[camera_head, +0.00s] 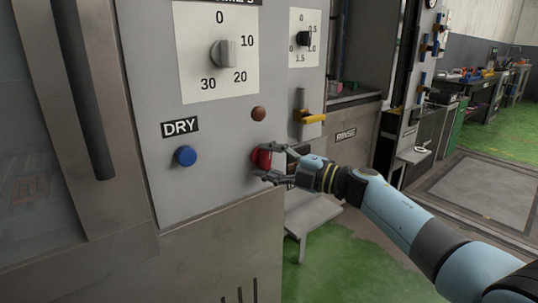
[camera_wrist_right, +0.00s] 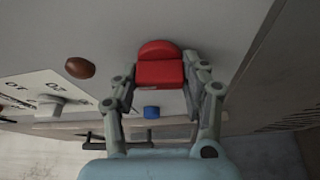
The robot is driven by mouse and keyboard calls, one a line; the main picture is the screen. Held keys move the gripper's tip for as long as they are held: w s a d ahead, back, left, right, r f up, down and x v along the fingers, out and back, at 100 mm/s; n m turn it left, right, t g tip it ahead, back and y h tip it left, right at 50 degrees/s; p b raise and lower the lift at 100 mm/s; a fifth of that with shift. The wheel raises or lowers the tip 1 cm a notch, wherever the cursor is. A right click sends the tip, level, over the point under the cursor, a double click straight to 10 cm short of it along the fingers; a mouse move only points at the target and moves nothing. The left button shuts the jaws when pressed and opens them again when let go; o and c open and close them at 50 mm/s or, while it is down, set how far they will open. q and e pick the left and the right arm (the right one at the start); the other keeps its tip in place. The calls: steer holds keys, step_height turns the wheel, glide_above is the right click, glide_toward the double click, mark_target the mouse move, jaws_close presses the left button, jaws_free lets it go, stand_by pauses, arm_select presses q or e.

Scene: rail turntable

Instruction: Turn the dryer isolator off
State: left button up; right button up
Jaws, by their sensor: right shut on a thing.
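The dryer isolator is a red switch (camera_head: 262,158) on the grey panel, right of the blue button and below a small brown-red lamp. In the right wrist view the isolator (camera_wrist_right: 160,72) shows a round red base with a block-shaped red handle. My right gripper (camera_head: 270,163) comes from the right and is shut on the handle, one finger on each side. The fingers partly hide the switch in the head view. I see no markings around the switch. My left gripper is not in view.
A blue button (camera_head: 185,156) sits below the DRY label (camera_head: 180,127). A grey timer dial (camera_head: 225,53) is above. The brown-red lamp (camera_head: 258,113) is close above the gripper. A yellow-handled lever (camera_head: 310,117) juts out to the right. A bench (camera_head: 312,214) stands below my right arm.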

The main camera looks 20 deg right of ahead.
steer(key=shift+n+g+p, duration=0.3)
steer(key=shift+n+p, duration=0.05)
steer(key=shift+n, duration=0.25)
steer(key=shift+f, duration=0.1)
steer(key=o, duration=1.2)
steer(key=shift+c, duration=0.2)
steer(key=v, duration=1.2)
steer(key=shift+s, duration=0.1)
